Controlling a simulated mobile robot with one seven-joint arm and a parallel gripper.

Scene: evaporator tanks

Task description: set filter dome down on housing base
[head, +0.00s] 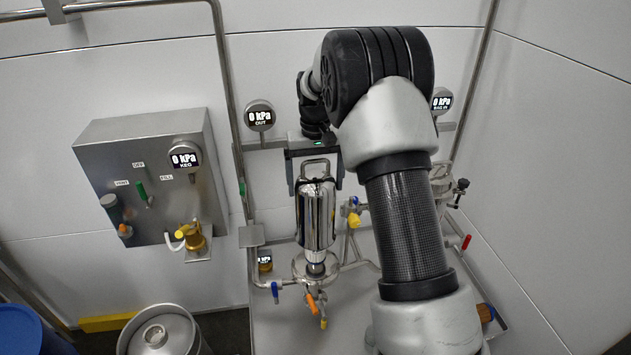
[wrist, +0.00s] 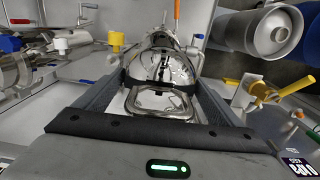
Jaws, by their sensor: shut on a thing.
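The filter dome (head: 316,218) is a shiny chrome cylinder, upright, with a wire handle (head: 315,163) on top. My gripper (head: 315,186) points down and is shut on the dome's upper end, a finger on either side. In the wrist view, my gripper (wrist: 161,82) has the dome (wrist: 160,66) and its handle between the fingers. The housing base (head: 299,269) is a round steel flange below the dome. A narrower metal piece shows between the dome and the flange. I cannot tell whether the dome touches anything below.
Valves with blue, orange and yellow handles surround the base. Pipes and a gauge (head: 260,117) are behind. A grey control box (head: 150,170) is on the left wall, with a steel keg (head: 158,334) and a blue drum (head: 25,330) below. My arm hides part of the right side.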

